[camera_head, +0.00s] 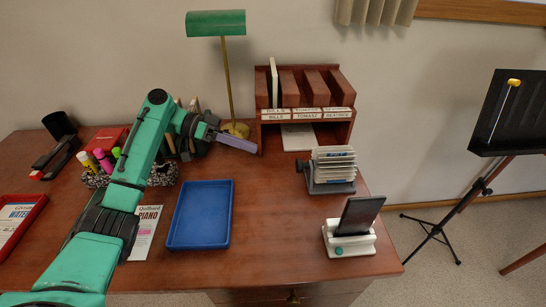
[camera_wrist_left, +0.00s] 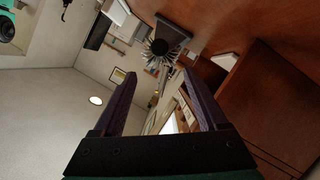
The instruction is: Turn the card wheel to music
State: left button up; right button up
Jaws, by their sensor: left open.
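The card wheel (camera_head: 333,168) stands on the right part of the desk, with a fan of white cards on a dark base. Small lettering shows on the front card but I cannot read it. In the left wrist view the card wheel (camera_wrist_left: 162,46) shows end-on ahead of the fingers, with a dark round hub. My left gripper (camera_head: 245,145) is open and empty, in front of the lamp's foot and to the left of the card wheel, apart from it. Its two fingers (camera_wrist_left: 154,78) are spread in the left wrist view. My right gripper is not in view.
A wooden letter sorter (camera_head: 305,108) with name labels stands behind the card wheel. A phone on a white stand (camera_head: 351,244) is in front. Bare desk lies between tray and card wheel.

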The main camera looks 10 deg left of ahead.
pick_arm(q)
jog(key=shift+v, duration=0.9)
jog(key=shift+r, duration=0.1)
jog(key=m+t+y+p, duration=0.25)
jog(key=m+p, duration=0.25)
jog(key=p, duration=0.4)
send_near(323, 165)
jog(key=shift+t+h, duration=0.25)
jog(key=shift+h, duration=0.2)
jog(key=w+f, duration=0.1)
jog(key=f, duration=0.1)
jog(key=w+f, duration=0.1)
jog(key=f, duration=0.1)
jog(key=w+d+f, duration=0.1)
jog(key=f, duration=0.2)
jog(key=shift+w+d+f, duration=0.1)
jog(key=shift+w+d, duration=0.05)
jog(key=shift+w, duration=0.1)
grip_shut()
